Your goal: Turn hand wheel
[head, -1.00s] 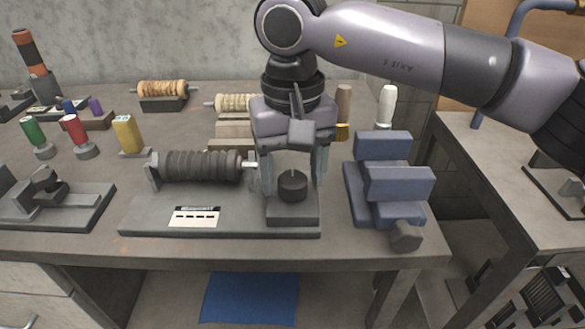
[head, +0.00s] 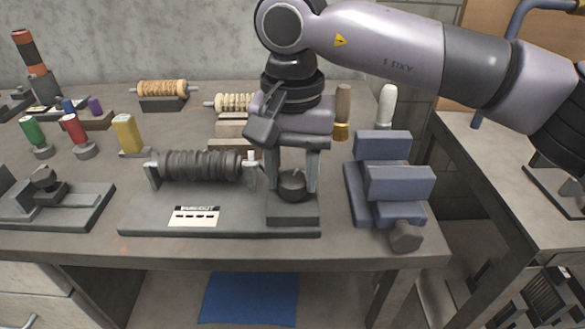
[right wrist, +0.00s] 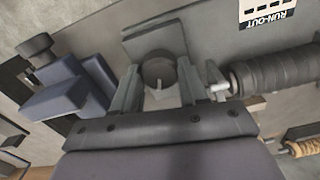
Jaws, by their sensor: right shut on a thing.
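The hand wheel (head: 292,190) is a small dark round knob on a block at the right end of a grey run-out fixture (head: 240,228). A pale line marks its top in the right wrist view (right wrist: 158,72). My right gripper (head: 294,181) points straight down over it. Its two fingers are shut on the wheel, one on each side. A dark ribbed roller (head: 200,166) lies in the fixture left of the wheel. My left gripper is not in view.
A blue-grey vise (head: 400,183) stands close to the right of the fixture. Green (head: 33,130), red (head: 73,129) and yellow (head: 127,133) pieces stand at the left. Brush-like handles (head: 343,108) stand behind the gripper. The bench's front edge (head: 230,254) is close.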

